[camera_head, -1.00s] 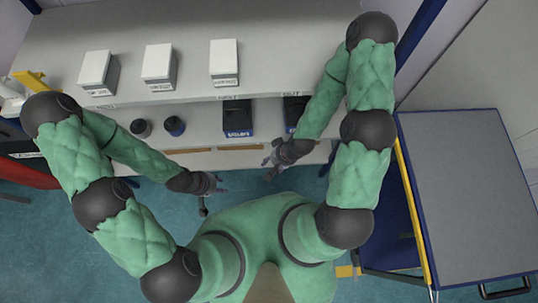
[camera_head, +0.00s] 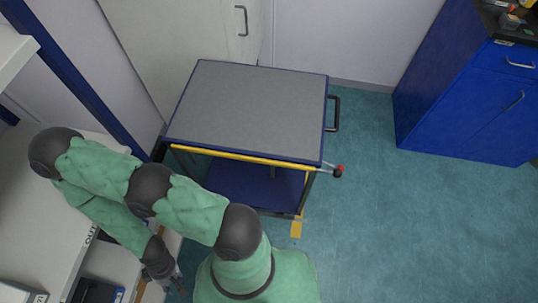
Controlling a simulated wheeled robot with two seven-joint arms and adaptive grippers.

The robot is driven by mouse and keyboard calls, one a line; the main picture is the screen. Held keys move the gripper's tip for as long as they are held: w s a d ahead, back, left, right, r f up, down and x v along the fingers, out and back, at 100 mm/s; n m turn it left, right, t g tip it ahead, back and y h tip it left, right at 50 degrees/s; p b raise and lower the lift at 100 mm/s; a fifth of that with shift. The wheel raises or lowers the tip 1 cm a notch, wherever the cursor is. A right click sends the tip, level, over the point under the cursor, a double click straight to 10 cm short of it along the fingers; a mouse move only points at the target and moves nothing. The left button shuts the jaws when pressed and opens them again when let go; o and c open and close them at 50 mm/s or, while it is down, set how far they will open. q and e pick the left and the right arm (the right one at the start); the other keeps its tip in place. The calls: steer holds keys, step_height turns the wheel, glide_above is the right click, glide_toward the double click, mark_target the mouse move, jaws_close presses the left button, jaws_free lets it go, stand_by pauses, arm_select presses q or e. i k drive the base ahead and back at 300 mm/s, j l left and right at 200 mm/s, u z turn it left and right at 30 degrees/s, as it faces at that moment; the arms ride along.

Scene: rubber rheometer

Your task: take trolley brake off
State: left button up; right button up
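The trolley (camera_head: 250,110) stands in the middle of the view, with a grey top, blue frame, yellow front bar (camera_head: 245,156) and blue lower shelf (camera_head: 255,187). A short lever with a red and black end (camera_head: 339,171) sticks out at its near right corner. A yellow piece (camera_head: 296,225) shows low at the trolley's near right leg, by the floor.
A black handle (camera_head: 334,113) is on the trolley's right end. A grey bench with shelves (camera_head: 40,225) fills the left side. A blue cabinet (camera_head: 465,100) stands at the right. The teal floor (camera_head: 420,225) right of the trolley is clear.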

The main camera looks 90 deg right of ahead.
mark_target(341, 166)
steer(key=k+l+z, duration=0.1)
steer(key=k+z, duration=0.25)
steer(key=k, duration=0.45)
steer(key=z, duration=3.1)
steer(key=k+l+u, duration=0.15)
steer(key=l, duration=1.5)
steer(key=i, duration=0.05)
